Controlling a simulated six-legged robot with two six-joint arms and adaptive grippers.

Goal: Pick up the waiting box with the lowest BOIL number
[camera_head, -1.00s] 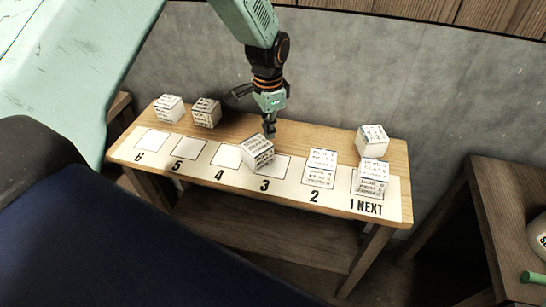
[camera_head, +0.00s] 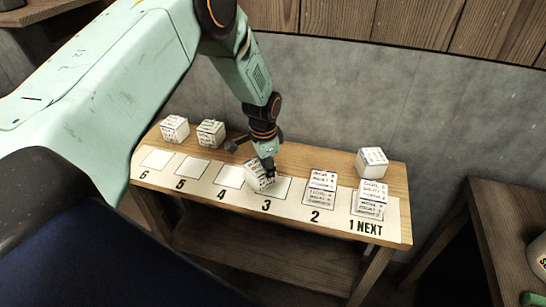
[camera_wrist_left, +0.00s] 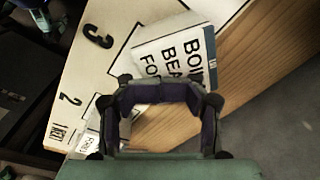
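A white box with printed lines (camera_head: 258,180) sits turned at an angle beside the 3 square. My left gripper (camera_head: 269,172) points down and overlaps it; I cannot tell contact. In the left wrist view this box (camera_wrist_left: 172,50) shows "BOIL" and "BEA", number hidden, just beyond the gripper (camera_wrist_left: 160,92). Printed boxes sit on square 2 (camera_head: 321,190) and square 1 NEXT (camera_head: 371,199). Other boxes stand at the back right (camera_head: 371,163) and back left (camera_head: 174,129), (camera_head: 210,133). Their BOIL numbers are too small to read. My right gripper is out of view.
The wooden bench (camera_head: 300,160) carries a white strip numbered 1 to 6 (camera_head: 205,192). Squares 4, 5 and 6 look empty. A grey wall (camera_head: 330,85) stands close behind. A darker table (camera_head: 500,205) stands at the right.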

